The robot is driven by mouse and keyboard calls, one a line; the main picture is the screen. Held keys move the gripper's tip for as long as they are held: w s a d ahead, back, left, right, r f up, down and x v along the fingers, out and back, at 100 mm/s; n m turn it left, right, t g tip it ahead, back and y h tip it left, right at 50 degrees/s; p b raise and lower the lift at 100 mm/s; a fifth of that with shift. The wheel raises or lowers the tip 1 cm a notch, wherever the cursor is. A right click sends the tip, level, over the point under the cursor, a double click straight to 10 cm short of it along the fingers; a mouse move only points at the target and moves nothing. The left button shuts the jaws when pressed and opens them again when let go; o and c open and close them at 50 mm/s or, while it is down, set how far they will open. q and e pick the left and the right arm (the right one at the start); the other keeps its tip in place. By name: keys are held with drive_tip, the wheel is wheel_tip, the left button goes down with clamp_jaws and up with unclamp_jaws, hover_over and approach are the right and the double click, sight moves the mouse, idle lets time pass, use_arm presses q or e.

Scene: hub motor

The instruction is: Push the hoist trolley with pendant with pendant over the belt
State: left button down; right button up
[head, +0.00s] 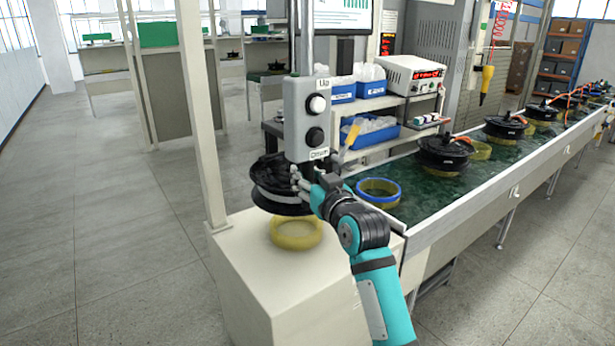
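The hoist pendant (294,120) is a grey box with a white Up button and a black Down button, hanging upright below a metal tube (306,40). My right gripper (299,182) is at the pendant's lower end, with its fingers in front of a hub motor. Whether it touches or grips either one is unclear. The black hub motor (266,190) with a grey rim is behind the pendant, above a yellow ring (296,233) on a white stand (245,260). The green belt (425,200) runs from the stand toward the back right. The trolley overhead is out of view. My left gripper is not in view.
A blue-topped ring (378,191) lies at the belt's near end. Several hub motors, the nearest (445,153), sit farther along it. A white post (203,110) stands left of the pendant. A shelf with blue bins (370,132) stands behind. Floor at left is clear.

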clamp_jaws()
drive_tip(key=shift+w+f, duration=0.2)
